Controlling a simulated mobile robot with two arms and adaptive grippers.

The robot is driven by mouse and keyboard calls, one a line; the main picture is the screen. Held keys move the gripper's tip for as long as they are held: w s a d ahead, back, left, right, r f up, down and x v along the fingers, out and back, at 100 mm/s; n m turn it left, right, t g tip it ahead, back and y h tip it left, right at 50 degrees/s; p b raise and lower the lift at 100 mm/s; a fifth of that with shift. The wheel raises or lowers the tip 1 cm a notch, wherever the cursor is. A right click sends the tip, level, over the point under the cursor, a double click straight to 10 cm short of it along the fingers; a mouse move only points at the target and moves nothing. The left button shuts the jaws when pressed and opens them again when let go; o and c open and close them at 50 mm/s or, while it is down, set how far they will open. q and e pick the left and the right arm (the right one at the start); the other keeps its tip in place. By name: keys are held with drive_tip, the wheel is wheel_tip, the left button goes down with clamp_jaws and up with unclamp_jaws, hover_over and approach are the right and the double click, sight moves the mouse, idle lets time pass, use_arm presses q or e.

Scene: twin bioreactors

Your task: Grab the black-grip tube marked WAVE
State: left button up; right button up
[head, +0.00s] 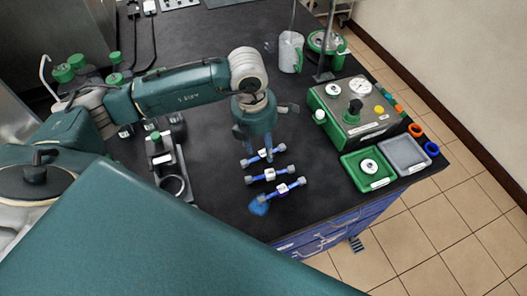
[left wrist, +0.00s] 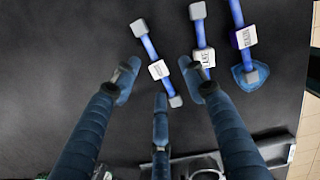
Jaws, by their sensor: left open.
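Three blue tubes with grey end caps and white labels lie side by side on the black bench. In the head view they are the rear tube (head: 276,150), the middle tube (head: 270,175) and the front tube (head: 291,188). In the left wrist view they run left to right as the rear tube (left wrist: 149,46), the middle tube (left wrist: 200,33) and the front tube (left wrist: 236,14). The labels are too small to read surely, so I cannot tell which says WAVE; no black grip is clear. My left gripper (head: 259,150) is open and empty, above the rear tube, fingers spread (left wrist: 161,95).
A blue patch (head: 258,207) lies by the front tube's left end. A green-sided control box (head: 352,110), green tray (head: 367,172) and grey tray (head: 404,152) stand right. A white jug (head: 290,52) stands behind.

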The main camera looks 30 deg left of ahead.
sight(262, 154)
use_arm(q)
drive_tip(key=shift+w+f, duration=0.2)
drive_tip(key=shift+f, duration=1.2)
drive_tip(key=c, duration=1)
drive_tip(key=shift+r, duration=0.15)
